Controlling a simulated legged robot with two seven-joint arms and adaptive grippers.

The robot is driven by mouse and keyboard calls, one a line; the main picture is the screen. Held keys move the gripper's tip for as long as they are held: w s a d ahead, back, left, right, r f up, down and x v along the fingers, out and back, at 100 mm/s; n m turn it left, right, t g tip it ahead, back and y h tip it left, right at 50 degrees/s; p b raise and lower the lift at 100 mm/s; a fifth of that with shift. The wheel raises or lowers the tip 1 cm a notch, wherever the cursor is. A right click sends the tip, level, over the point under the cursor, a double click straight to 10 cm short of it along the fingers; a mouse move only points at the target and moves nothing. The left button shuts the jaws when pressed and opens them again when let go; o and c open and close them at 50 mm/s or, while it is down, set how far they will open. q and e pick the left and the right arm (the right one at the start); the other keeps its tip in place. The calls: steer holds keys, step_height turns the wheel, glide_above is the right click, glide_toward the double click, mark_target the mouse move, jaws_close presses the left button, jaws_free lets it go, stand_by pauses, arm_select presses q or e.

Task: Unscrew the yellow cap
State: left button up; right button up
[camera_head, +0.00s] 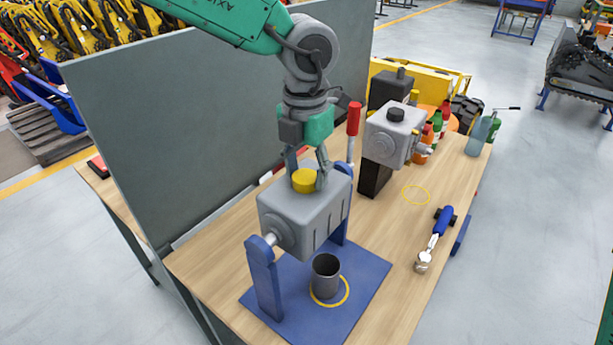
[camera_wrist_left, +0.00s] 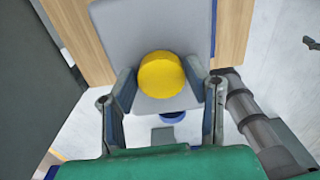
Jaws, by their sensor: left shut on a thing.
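The yellow cap (camera_head: 305,181) sits on top of a grey metal tank (camera_head: 305,219), which is held between blue uprights on a blue base plate. My left gripper (camera_head: 307,183) comes down from above, with one finger on each side of the cap, and is shut on it. The wrist view shows the round cap (camera_wrist_left: 162,75) between the two fingers of the left gripper (camera_wrist_left: 171,92), over the grey tank top (camera_wrist_left: 115,35). The thread under the cap is hidden. My right gripper is not in view.
A dark cup (camera_head: 326,278) stands on the blue plate (camera_head: 370,283), by a yellow ring. A red-handled lever (camera_head: 354,118) rises beside the tank. A second grey tank (camera_head: 390,140) with a black cap, bottles and a blue-handled tool (camera_head: 436,238) are to the right. A grey panel (camera_head: 190,130) stands behind.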

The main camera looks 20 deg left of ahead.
arm_select(q)
steer(key=shift+s+a+n+p, duration=0.15)
steer(key=shift+a+n+p, duration=0.15)
steer(key=shift+n, duration=0.4)
steer(key=shift+c, duration=0.7)
steer(key=shift+d+n+p, duration=0.1)
steer(key=shift+n+p, duration=0.25)
steer(key=shift+n, duration=0.45)
jaws_close()
steer(key=shift+s+r+n, duration=0.1)
steer(key=shift+n, duration=0.7)
steer(key=n+p, duration=0.1)
steer(key=n, duration=0.2)
steer(key=shift+d, duration=0.2)
steer(key=shift+a+n, duration=0.1)
steer(key=shift+n, duration=0.8)
steer(key=n+p, duration=0.1)
steer(key=n, duration=0.7)
steer(key=shift+n, duration=0.9)
